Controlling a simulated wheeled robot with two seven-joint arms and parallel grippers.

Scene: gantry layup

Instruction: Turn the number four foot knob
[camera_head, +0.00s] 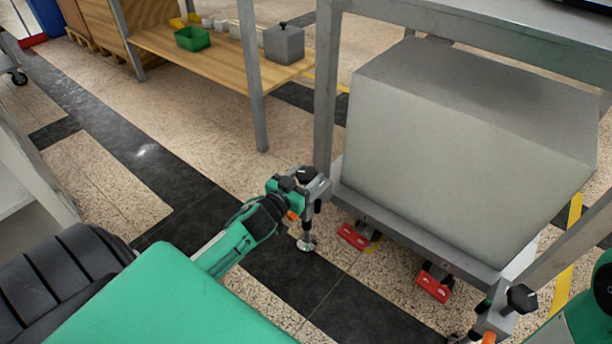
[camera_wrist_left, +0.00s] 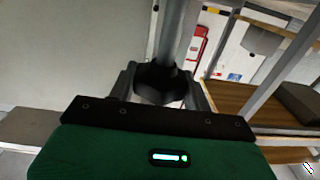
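My left gripper (camera_head: 311,181) is at the bracket low on the near left leg of the grey frame, above a round metal foot pad (camera_head: 306,243). In the left wrist view a black lobed foot knob (camera_wrist_left: 162,82) sits between its two grey fingers, one on each side. I see no gap between fingers and knob, so it looks shut on the knob. The grey leg (camera_wrist_left: 178,30) rises behind it. No number can be read on this knob. Another black knob (camera_head: 521,298) shows on the bracket at bottom right.
A large grey block (camera_head: 470,150) fills the frame beside the left gripper. Two red parts (camera_head: 353,237) (camera_head: 433,287) sit low under its near edge. A wooden shelf (camera_head: 225,68) with a green bin (camera_head: 192,39) stands behind. The floor left of the leg is open.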

